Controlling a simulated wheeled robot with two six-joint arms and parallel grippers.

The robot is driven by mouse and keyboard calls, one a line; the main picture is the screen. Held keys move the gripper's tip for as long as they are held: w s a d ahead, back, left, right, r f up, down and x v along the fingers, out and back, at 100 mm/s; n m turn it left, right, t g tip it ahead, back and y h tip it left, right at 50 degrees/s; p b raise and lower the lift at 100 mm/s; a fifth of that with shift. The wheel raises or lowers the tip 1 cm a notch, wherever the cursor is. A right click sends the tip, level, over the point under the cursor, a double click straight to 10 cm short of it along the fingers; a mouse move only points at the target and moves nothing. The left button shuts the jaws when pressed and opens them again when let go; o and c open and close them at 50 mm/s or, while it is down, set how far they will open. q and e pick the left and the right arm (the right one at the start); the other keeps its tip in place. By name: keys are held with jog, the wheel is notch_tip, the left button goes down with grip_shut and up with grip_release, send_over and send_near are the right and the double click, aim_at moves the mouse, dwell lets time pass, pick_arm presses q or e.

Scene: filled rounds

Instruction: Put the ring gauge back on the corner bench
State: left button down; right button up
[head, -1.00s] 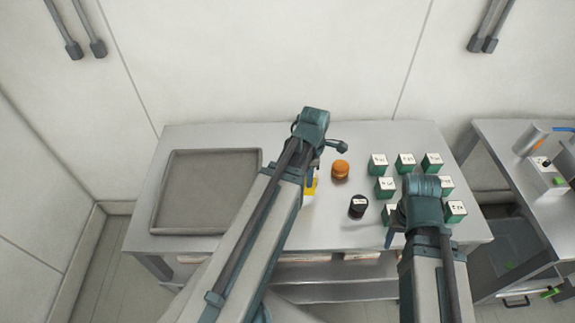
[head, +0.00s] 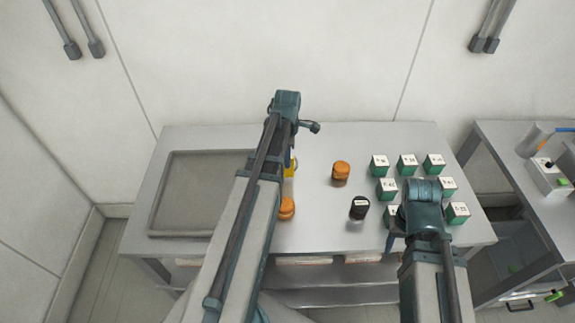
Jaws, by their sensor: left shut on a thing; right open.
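My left gripper (head: 290,152) is shut on a yellow and white thing (head: 291,168) above the middle of the steel bench (head: 325,225). My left arm hides most of this thing, and I cannot tell whether it is the ring gauge. My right gripper (head: 394,241) is open at the bench's front right, close to the green boxes with white tops (head: 387,188). Its fingers are mostly hidden by its own wrist. I cannot make out a ring shape anywhere, nor tell which bench is the corner bench.
A grey tray (head: 153,232) lies empty on the bench's left. An orange round jar (head: 341,172), a black jar (head: 359,208) and another orange jar (head: 286,208) stand near the middle. A second bench (head: 487,131) at right carries equipment.

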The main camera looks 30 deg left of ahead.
pick_arm(q)
jog(key=shift+f+b, duration=0.7)
jog(key=shift+f, duration=0.55)
pick_arm(e)
jog(key=shift+f, duration=1.25)
pick_arm(q)
jog(key=shift+f, duration=0.2)
jog(key=c, duration=0.7)
grip_release()
jog(key=shift+r, duration=0.1)
jog(key=shift+c, duration=0.2)
pick_arm(e)
jog(key=shift+f, duration=0.15)
pick_arm(q)
jog(key=shift+r, duration=0.1)
notch_tip(320, 180, up, 12)
jog(key=p, duration=1.2)
jog(key=shift+r, duration=0.1)
pick_arm(e)
notch_tip(320, 180, up, 12)
